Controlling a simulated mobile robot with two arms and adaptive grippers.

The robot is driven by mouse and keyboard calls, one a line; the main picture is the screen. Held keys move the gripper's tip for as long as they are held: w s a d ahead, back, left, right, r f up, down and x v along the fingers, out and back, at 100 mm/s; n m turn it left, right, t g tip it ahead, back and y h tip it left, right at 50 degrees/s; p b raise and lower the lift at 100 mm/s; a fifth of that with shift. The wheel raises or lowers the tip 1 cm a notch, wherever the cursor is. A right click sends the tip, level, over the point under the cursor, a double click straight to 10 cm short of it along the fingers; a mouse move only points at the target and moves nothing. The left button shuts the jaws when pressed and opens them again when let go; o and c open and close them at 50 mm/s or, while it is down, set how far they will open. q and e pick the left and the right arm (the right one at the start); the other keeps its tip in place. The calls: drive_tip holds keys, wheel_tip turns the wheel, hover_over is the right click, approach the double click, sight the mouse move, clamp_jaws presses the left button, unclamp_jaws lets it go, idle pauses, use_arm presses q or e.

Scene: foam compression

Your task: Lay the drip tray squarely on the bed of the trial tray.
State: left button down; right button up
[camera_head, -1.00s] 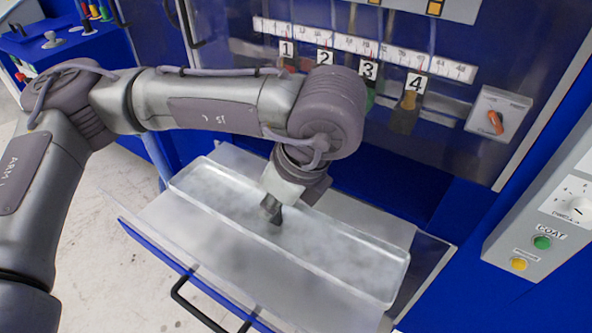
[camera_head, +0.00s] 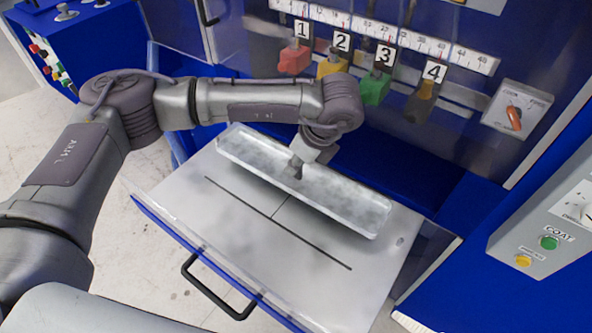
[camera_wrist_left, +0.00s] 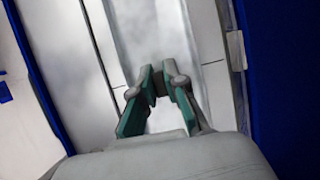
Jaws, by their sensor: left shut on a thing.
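The drip tray (camera_head: 345,198) is a long, shallow, pale grey tray with a raised rim, over the rear part of the trial tray. The trial tray (camera_head: 235,232) is a pulled-out drawer with a flat grey bed, marked by a long dark line and a short crossing line. The drip tray lies behind the long line, roughly parallel to it. I cannot tell whether it touches the bed. My left gripper (camera_head: 297,168) is shut on a small dark grip at the drip tray's middle. In the left wrist view, the fingertips (camera_wrist_left: 157,82) close on this grip above the drip tray (camera_wrist_left: 150,35).
Behind stands a blue machine with a ruler scale (camera_head: 390,37) and coloured blocks numbered 1 to 4. A dial box (camera_head: 515,110) and a button panel (camera_head: 548,243) are at right. The drawer's black handle (camera_head: 215,290) is in front. The front half of the bed is bare.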

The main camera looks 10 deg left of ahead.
sight(295, 177)
use_arm(q)
wheel_tip(295, 177, down, 3)
drive_tip(key=shift+f+p, duration=0.1)
drive_tip(key=shift+p, duration=0.55)
drive_tip(key=shift+f, duration=0.25)
drive_tip(key=c, duration=1.2)
unclamp_jaws()
drive_tip(key=shift+s, duration=0.1)
drive_tip(key=shift+d+r+b, duration=0.25)
drive_tip(key=shift+r+b, duration=0.1)
drive_tip(key=shift+r, duration=0.15)
drive_tip(key=b+v, duration=0.3)
drive_tip(key=v, duration=0.8)
drive_tip(key=shift+a, duration=0.1)
